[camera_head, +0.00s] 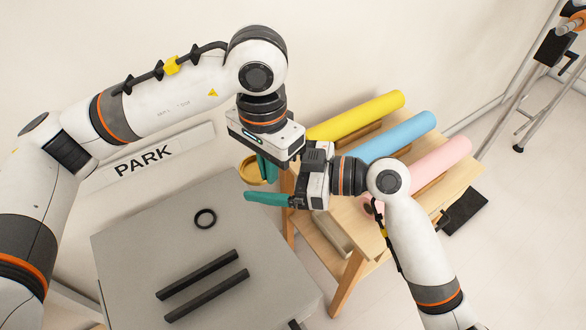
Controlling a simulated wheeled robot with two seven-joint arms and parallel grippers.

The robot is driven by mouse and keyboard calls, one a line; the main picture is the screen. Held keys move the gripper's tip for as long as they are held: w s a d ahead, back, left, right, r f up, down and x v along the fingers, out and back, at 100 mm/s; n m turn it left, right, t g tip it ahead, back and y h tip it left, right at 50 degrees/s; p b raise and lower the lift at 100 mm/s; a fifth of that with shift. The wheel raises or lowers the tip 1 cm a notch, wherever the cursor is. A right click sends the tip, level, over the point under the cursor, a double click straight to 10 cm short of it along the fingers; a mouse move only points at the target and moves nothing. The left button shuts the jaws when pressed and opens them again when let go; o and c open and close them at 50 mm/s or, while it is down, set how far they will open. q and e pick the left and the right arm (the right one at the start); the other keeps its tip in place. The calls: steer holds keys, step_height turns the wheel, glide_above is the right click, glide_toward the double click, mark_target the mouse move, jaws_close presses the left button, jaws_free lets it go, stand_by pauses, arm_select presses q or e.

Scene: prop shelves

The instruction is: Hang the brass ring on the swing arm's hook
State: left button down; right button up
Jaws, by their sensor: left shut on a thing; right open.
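The brass ring (245,177) shows as a yellow curve above the far right part of the grey table, partly hidden by my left gripper's teal fingers. My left gripper (266,170) points down and is shut on the brass ring. My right gripper (262,198) is just below it in the picture, its teal fingers pointing left, open and seemingly empty. How far it is from the ring I cannot tell. I cannot make out the swing arm or its hook; the grippers may hide them.
A wooden stand (350,285) at right holds yellow (355,116), blue (400,136) and pink (440,157) rolls. A PARK sign (150,158) is behind the table. A metal frame (520,85) stands at far right.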

steer(key=shift+a, duration=0.4)
steer(key=shift+c, duration=0.6)
steer(key=c, duration=0.9)
arm_select(q)
steer(key=c, duration=1.5)
jaws_free()
